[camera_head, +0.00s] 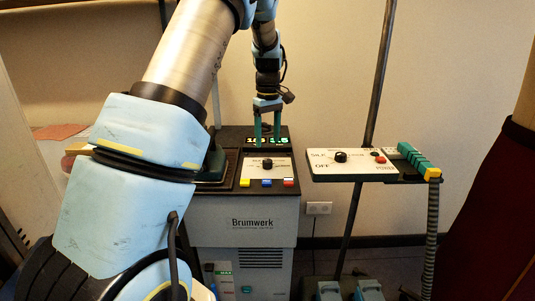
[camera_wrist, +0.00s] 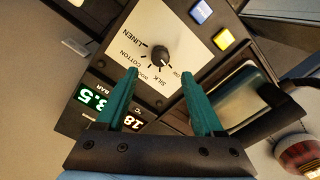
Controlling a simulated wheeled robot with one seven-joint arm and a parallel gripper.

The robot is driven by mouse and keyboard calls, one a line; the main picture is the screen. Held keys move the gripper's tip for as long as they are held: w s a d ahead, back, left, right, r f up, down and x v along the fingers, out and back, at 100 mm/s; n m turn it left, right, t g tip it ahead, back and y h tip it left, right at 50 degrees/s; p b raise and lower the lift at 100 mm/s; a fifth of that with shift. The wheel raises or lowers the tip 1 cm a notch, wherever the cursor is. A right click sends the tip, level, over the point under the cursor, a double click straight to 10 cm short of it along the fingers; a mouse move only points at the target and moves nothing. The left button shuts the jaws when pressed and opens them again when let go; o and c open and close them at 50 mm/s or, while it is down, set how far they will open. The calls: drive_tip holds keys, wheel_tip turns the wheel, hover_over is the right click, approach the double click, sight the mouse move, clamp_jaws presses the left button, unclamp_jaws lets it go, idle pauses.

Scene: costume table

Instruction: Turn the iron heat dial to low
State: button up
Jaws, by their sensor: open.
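The heat dial (camera_head: 267,163) is a small black knob on a white panel (camera_head: 283,168) on top of the grey Brumwerk station. In the wrist view the dial (camera_wrist: 160,56) is ringed by printed words, among them LINEN, COTTON and SILK; I cannot tell its setting for certain. My gripper (camera_head: 267,136) is open, pointing down above the station beside the lit display. In the wrist view my gripper's (camera_wrist: 160,74) green fingers are spread with nothing between them, and the dial appears just beyond the fingertips, apparently untouched.
The lit display (camera_wrist: 112,107) is close to the fingers. Yellow (camera_head: 244,183), blue (camera_head: 267,183) and red (camera_head: 289,182) buttons line the station's front edge. A second panel (camera_head: 325,170) with another black knob (camera_head: 340,156) stands right. A dark iron (camera_head: 214,160) is partly hidden by my arm.

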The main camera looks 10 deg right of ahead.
drive_tip(key=shift+r, duration=1.45)
